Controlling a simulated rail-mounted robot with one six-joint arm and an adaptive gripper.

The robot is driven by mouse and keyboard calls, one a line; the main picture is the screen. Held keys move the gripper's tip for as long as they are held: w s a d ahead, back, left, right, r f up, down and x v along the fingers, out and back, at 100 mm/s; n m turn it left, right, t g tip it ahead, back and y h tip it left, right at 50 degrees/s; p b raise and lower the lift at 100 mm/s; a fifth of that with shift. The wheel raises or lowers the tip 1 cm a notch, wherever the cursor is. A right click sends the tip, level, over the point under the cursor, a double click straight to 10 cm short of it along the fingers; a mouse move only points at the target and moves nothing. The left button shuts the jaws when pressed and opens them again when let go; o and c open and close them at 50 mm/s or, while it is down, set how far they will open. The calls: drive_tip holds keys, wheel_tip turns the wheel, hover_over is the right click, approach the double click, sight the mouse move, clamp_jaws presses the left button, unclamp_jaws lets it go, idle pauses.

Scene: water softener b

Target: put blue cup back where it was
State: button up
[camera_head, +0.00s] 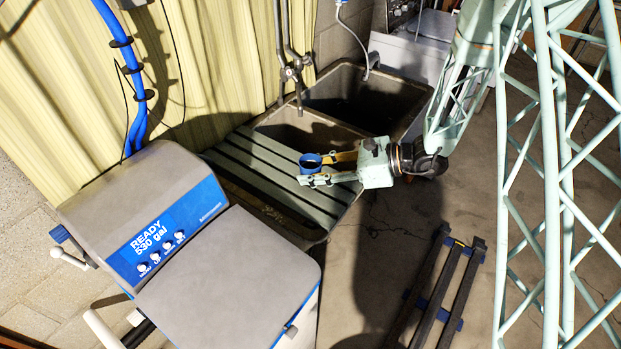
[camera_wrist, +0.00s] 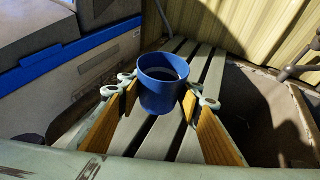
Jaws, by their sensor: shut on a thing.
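The blue cup (camera_head: 309,163) is upright between the two fingers of my gripper (camera_head: 328,169), over the slatted board beside the sink. In the wrist view the blue cup (camera_wrist: 162,88) sits between the wooden finger pads of my gripper (camera_wrist: 160,97), with its open rim facing up. My gripper is shut on the cup. The green-grey slatted board (camera_head: 262,172) lies below it, and its slats (camera_wrist: 205,75) also show in the wrist view. I cannot tell whether the cup's base touches the slats.
A dark double-basin sink (camera_head: 372,98) with taps (camera_head: 292,68) stands behind the board. The water softener (camera_head: 225,262), with its blue display panel, stands at the front left. A dark slatted rack (camera_head: 440,295) is on the floor at the right.

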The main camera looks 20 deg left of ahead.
drive_tip(key=shift+f, duration=1.6)
drive_tip(key=shift+f+b, duration=0.2)
drive_tip(key=shift+b, duration=0.2)
drive_tip(key=o, duration=0.8)
drive_tip(key=shift+o, duration=0.2)
drive_tip(key=shift+r, duration=0.25)
drive_tip(key=shift+p+v, duration=0.65)
drive_tip(key=shift+v, duration=5.3)
drive_tip(key=shift+s, duration=0.1)
